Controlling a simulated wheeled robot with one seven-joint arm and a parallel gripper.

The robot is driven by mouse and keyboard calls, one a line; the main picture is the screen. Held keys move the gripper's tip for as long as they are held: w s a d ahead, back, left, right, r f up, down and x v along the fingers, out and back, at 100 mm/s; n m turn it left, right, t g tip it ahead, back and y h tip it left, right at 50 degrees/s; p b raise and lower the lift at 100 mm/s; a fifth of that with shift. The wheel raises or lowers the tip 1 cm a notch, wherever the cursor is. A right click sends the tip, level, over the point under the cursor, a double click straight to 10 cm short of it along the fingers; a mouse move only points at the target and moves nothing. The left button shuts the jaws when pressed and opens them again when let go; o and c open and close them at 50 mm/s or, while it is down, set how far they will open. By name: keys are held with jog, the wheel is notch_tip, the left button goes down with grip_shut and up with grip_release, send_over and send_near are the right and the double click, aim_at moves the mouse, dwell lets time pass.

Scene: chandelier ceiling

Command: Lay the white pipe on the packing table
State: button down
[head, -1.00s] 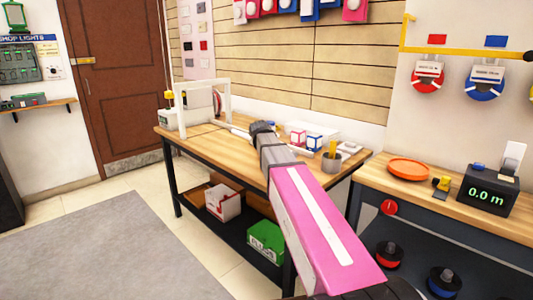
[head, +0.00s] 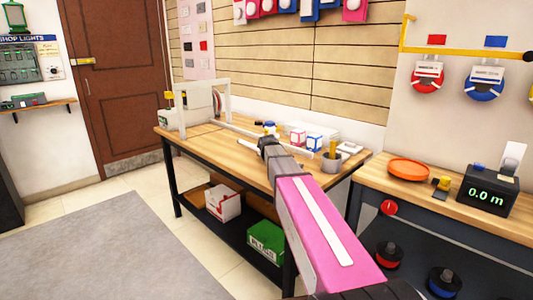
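The packing table (head: 200,137) is the wooden-topped bench in the middle of the head view. My gripper (head: 265,143) is over its front part, small and dark at the end of my grey and pink arm. The white pipe (head: 247,145) sticks out to the left of my gripper. A white length also shows to the right of it, in line with it. My gripper appears shut on the pipe; the fingers themselves are largely hidden by my arm. The pipe lies low over the tabletop; whether it touches the wood I cannot tell.
A white frame machine (head: 195,107) stands at the table's left end, with a thin rod (head: 232,128) reaching right from it. Small boxes (head: 314,142) and a grey cup (head: 331,161) stand at the right. The front left tabletop is clear.

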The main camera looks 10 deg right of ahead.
jog(key=shift+f, duration=0.5)
jog(key=shift+s+f, duration=0.1)
jog(key=shift+f, duration=0.1)
jog(key=c, duration=1.2)
grip_release()
jog(key=shift+o, duration=0.2)
jog(key=shift+r, duration=0.4)
jog(key=v, duration=1.2)
jog(key=shift+r, duration=0.35)
